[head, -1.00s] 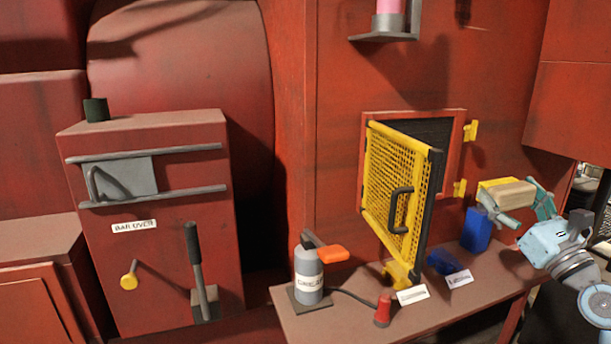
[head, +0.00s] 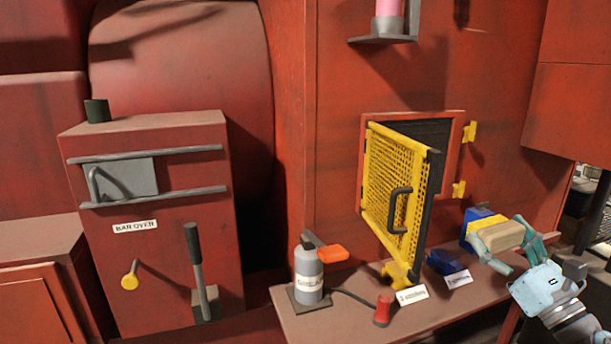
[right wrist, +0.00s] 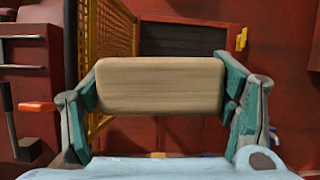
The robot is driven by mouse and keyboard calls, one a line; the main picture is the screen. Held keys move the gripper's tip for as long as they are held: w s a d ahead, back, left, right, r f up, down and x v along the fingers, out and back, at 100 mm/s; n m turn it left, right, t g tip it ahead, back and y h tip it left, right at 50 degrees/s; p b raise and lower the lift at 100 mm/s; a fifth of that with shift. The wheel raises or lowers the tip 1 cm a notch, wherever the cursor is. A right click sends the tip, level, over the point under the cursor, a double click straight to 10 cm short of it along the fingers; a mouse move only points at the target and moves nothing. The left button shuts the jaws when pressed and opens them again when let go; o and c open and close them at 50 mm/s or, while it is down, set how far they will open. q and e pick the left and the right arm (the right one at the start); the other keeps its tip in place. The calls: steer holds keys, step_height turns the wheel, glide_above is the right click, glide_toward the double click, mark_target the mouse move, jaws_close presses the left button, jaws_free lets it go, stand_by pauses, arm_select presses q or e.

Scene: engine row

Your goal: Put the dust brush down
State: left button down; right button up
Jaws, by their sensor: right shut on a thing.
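The dust brush (head: 499,237) is a pale wooden block with a yellow strip along its far side in the head view. My right gripper (head: 507,243) is shut on it, one finger at each end. The brush is held over the right part of the bench, in front of a blue box, and I cannot tell whether it touches anything. In the right wrist view the wooden block (right wrist: 160,85) lies level between the two green-grey fingers. My left gripper is not in view.
The bench (head: 345,322) holds a grease can (head: 308,275), a red cone-like piece (head: 383,310), a small dark-blue tray (head: 441,262) with labels before it, and the blue box (head: 474,214). The yellow mesh door (head: 388,190) stands open over the bench. The bench's front strip is clear.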

steer(key=s+a+f+n+g+y, duration=0.25)
steer(key=s+a+f+y, duration=0.25)
steer(key=s+a+f, duration=0.5)
steer(key=s+a+f+h+p, duration=0.1)
steer(key=s+a+f, duration=0.2)
steer(key=s+a, duration=0.4)
steer(key=shift+s+a+f+t+p, duration=0.35)
steer(key=shift+s+t, duration=0.1)
steer(key=shift+s, duration=0.7)
steer(key=shift+d, duration=0.1)
